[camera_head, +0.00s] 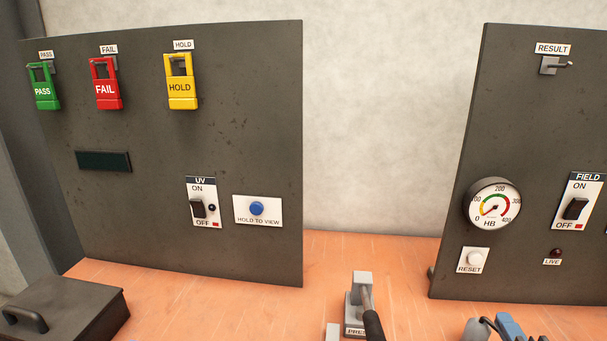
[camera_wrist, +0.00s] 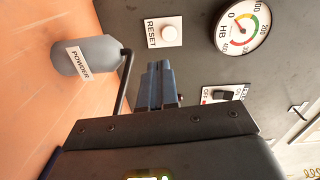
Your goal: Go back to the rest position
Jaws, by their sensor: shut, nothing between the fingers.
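My gripper (camera_wrist: 161,68) shows in the wrist view with its blue fingers together and nothing between them. It is near the right-hand dark panel (camera_wrist: 210,55), beside the black spout of the grey powder bottle (camera_wrist: 98,55). I cannot tell whether it touches the spout. The blue fingers also show at the bottom edge of the head view (camera_head: 509,326), just right of the bottle (camera_head: 474,329). No spool is in view.
The right panel carries a RESET button (camera_head: 475,258), an HB gauge (camera_head: 493,204) and a FIELD switch (camera_head: 576,208). A lever press (camera_head: 357,303) stands centrally on the orange bench (camera_head: 330,255). A dark lidded box (camera_head: 70,308) is at left. PASS, FAIL and HOLD tags hang on the left panel.

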